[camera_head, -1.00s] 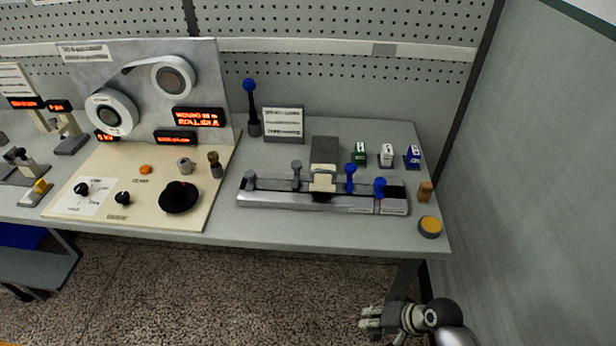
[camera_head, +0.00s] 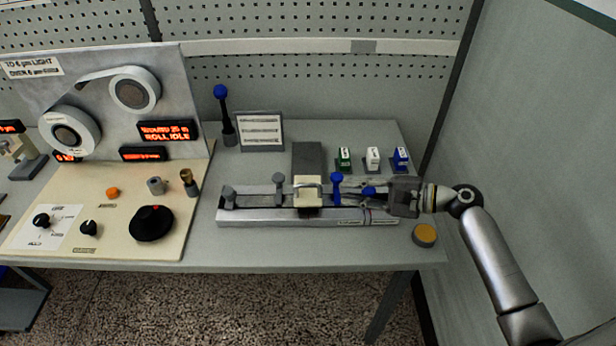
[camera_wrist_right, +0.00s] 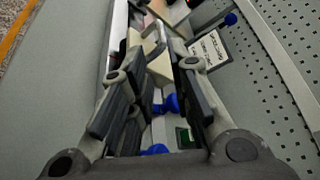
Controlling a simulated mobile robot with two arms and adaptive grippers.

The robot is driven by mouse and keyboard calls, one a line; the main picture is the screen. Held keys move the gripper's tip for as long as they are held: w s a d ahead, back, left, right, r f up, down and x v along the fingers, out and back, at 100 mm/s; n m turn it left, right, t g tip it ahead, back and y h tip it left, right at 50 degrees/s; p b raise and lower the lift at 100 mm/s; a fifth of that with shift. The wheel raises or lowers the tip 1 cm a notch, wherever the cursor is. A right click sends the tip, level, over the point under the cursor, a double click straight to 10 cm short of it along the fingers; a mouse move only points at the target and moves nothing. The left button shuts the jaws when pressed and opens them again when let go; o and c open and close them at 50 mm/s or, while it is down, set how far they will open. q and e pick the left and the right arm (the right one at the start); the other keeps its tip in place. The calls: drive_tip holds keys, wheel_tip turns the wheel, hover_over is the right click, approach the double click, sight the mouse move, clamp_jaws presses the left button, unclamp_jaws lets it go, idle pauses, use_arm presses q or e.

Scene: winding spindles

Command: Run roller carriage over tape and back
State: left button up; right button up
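The roller carriage (camera_head: 307,197) is a cream block with a metal handle on top, sitting mid-way along the long silver rail fixture (camera_head: 255,216). In the right wrist view the cream carriage (camera_wrist_right: 158,62) shows beyond my fingers. My right gripper (camera_head: 364,190) is over the fixture's right end, pointing left towards the carriage but apart from it. In the right wrist view the right gripper (camera_wrist_right: 153,78) has its fingers spread with a gap. A blue knob (camera_wrist_right: 172,103) shows in that gap. I cannot make out the tape on the rail. My left gripper is not in view.
Upright blue knob (camera_head: 336,182) stands right of the carriage; grey knob (camera_head: 278,182) stands left. A grey block (camera_head: 307,157) is behind. Green (camera_head: 344,157), white (camera_head: 373,157) and blue (camera_head: 401,157) small boxes stand behind the gripper. A yellow-topped disc (camera_head: 425,234) is front right.

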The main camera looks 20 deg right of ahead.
sight(317, 186)
drive_tip(key=p+x, duration=0.1)
drive_tip(key=x, duration=0.5)
drive_tip(key=p+x, duration=0.1)
drive_tip(key=x, duration=0.2)
drive_tip(key=shift+w+a+r+p, duration=0.15)
drive_tip(key=shift+a+r+p, duration=0.1)
drive_tip(key=shift+a+p, duration=0.05)
drive_tip(key=shift+w+a+f, duration=0.15)
drive_tip(key=shift+w+a, duration=0.05)
drive_tip(key=shift+a, duration=0.15)
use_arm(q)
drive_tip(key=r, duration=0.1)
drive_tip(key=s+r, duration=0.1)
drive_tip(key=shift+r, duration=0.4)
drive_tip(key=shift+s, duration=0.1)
use_arm(e)
clamp_jaws()
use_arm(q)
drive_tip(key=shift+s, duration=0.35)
